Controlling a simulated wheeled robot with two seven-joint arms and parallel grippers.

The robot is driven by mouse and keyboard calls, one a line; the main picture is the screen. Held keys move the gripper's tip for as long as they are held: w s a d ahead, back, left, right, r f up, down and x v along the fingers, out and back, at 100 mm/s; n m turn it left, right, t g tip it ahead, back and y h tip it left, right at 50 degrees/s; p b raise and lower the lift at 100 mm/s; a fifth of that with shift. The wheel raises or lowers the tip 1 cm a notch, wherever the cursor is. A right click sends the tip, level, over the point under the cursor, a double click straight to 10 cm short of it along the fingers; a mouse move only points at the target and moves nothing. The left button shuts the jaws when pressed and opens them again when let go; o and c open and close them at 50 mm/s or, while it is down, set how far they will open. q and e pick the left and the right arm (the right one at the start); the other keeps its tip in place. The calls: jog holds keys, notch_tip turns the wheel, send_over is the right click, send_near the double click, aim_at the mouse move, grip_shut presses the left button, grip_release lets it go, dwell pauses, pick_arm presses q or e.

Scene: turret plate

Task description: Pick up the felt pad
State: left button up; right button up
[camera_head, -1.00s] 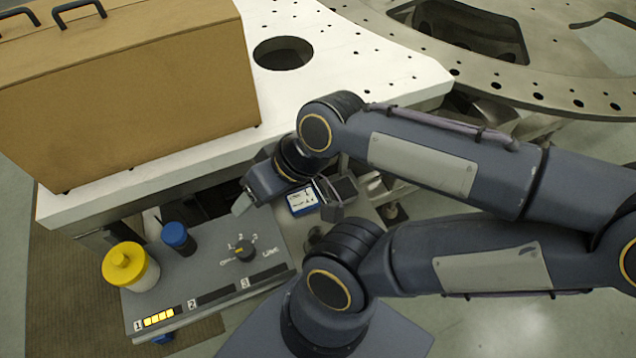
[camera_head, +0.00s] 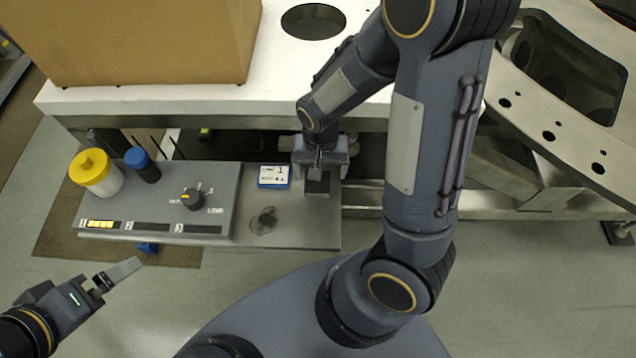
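A small dark grey rectangular piece (camera_head: 317,186) lies on the grey tray, just right of the small blue-and-white labelled box; it looks like the felt pad, though its material is too small to tell. My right gripper (camera_head: 320,168) points down right over its far end, with its fingers apart to either side. The gripper hides part of the piece, and I cannot tell if they touch. My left gripper (camera_head: 112,277) is at the lower left, away from the tray, with one pale finger showing; its opening cannot be judged.
The tray also holds the blue-and-white box (camera_head: 273,176), a dark round patch or dish (camera_head: 264,220) and a panel with a knob (camera_head: 215,215). A yellow-lidded jar (camera_head: 96,172) and a blue-capped bottle (camera_head: 142,165) stand left. The white plate (camera_head: 270,107) overhangs behind.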

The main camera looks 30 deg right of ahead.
aim_at(317, 184)
jog(key=f, duration=0.5)
jog(key=shift+w+a+f, duration=0.2)
jog(key=shift+a+f, duration=0.1)
jog(key=c, duration=1.1)
jog(key=shift+o, duration=0.2)
jog(key=shift+r, duration=0.15)
